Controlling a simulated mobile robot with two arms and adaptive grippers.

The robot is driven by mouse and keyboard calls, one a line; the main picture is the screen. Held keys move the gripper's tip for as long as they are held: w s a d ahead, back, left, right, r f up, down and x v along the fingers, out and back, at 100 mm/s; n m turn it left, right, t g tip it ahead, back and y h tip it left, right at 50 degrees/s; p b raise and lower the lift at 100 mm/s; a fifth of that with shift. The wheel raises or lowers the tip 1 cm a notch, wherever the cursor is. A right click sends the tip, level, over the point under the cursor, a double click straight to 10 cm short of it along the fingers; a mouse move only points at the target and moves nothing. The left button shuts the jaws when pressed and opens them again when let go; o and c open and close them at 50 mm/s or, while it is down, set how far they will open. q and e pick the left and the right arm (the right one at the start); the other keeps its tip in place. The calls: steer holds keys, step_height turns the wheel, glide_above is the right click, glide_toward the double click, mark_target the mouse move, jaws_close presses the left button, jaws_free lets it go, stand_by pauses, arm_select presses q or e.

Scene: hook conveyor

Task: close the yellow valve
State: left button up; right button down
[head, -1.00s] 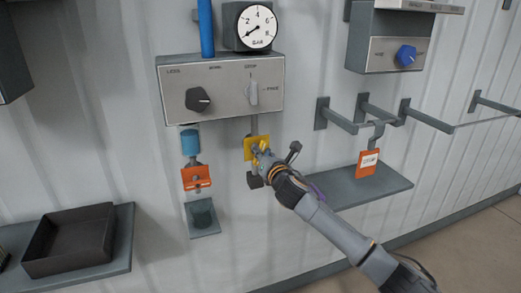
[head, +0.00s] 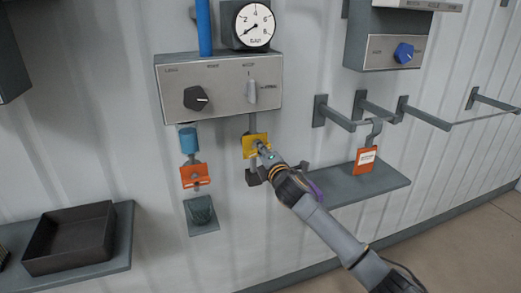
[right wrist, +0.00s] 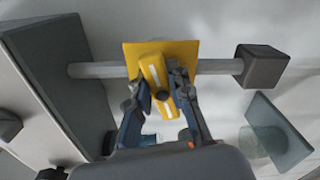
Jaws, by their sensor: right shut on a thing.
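The yellow valve (head: 250,151) sits on a thin vertical pipe under the grey control panel, with a square yellow plate behind its handle. My right gripper (head: 262,148) reaches it from the lower right. In the right wrist view, the gripper (right wrist: 162,95) is shut on the yellow handle (right wrist: 152,70), one finger on each side. The handle has a white stripe and lies across the grey pipe (right wrist: 100,70), slightly tilted, in front of the yellow plate (right wrist: 185,50). The fingers hide part of the handle. My left gripper is not in view.
The panel (head: 222,88) with a black knob and a gauge (head: 254,24) is above. An orange valve (head: 194,177) hangs at left above a small dark cup (head: 200,212). A shelf (head: 360,185), hooks and an orange tag (head: 365,160) are at right; a dark tray (head: 70,238) is lower left.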

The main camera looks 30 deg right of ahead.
steer(key=shift+f+m, duration=0.1)
steer(key=shift+m, duration=1.4)
steer(key=c, duration=1.2)
jaws_free()
steer(key=v, duration=1.2)
